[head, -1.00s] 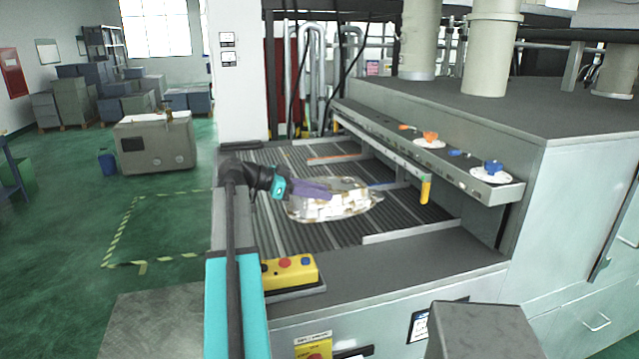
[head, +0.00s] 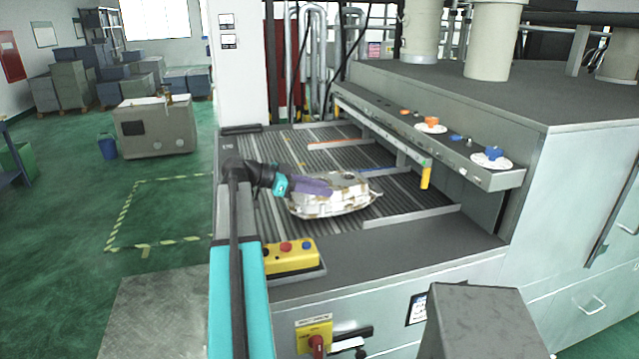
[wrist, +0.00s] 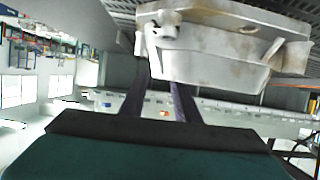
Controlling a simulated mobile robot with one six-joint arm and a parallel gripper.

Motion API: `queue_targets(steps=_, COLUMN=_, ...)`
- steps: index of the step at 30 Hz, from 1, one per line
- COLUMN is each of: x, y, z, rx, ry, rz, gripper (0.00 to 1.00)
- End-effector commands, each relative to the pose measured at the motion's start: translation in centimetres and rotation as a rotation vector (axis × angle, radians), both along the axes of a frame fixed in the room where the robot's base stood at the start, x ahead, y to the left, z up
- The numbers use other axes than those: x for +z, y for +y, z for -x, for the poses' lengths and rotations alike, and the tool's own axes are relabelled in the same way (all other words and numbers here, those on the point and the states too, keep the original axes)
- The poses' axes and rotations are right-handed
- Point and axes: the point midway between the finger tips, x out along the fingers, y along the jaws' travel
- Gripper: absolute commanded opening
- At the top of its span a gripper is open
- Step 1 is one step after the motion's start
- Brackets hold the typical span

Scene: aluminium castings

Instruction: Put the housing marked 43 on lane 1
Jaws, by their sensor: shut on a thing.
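A pale, brown-stained cast housing (head: 335,200) is at my gripper (head: 325,188), over the grey slatted roller bed. My gripper's dark fingers are shut on it; they reach it from the left in the head view. In the wrist view the housing (wrist: 220,50) fills the upper right, and the two fingers (wrist: 162,85) run up to its near side. No number is legible on it. The slatted bed (head: 400,220) has an orange strip (head: 335,145) and a blue strip (head: 378,169) on it. I cannot tell whether the housing touches the bed.
A yellow button box (head: 291,257) stands at the front left. Open green floor lies left.

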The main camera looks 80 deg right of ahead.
Motion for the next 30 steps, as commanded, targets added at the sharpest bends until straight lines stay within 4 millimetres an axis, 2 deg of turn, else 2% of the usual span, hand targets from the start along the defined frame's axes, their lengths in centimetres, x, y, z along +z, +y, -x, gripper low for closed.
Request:
queue_targets(steps=9, x=-1.6, y=0.0, z=0.1, rx=-0.001, ry=0.004, rz=0.008, gripper=0.00)
queue_targets(steps=17, x=-1.9, y=0.0, z=0.1, rx=-0.002, ry=0.003, rz=0.006, gripper=0.00)
queue_targets(steps=18, x=-2.2, y=0.0, z=0.0, rx=-0.001, ry=-0.003, rz=-0.002, gripper=0.31)
queue_targets(steps=21, x=-2.2, y=0.0, z=0.0, rx=-0.001, ry=-0.002, rz=-0.001, gripper=0.48)
queue_targets(steps=30, x=-2.1, y=0.0, z=0.0, rx=-0.001, ry=-0.001, rz=0.000, gripper=0.49)
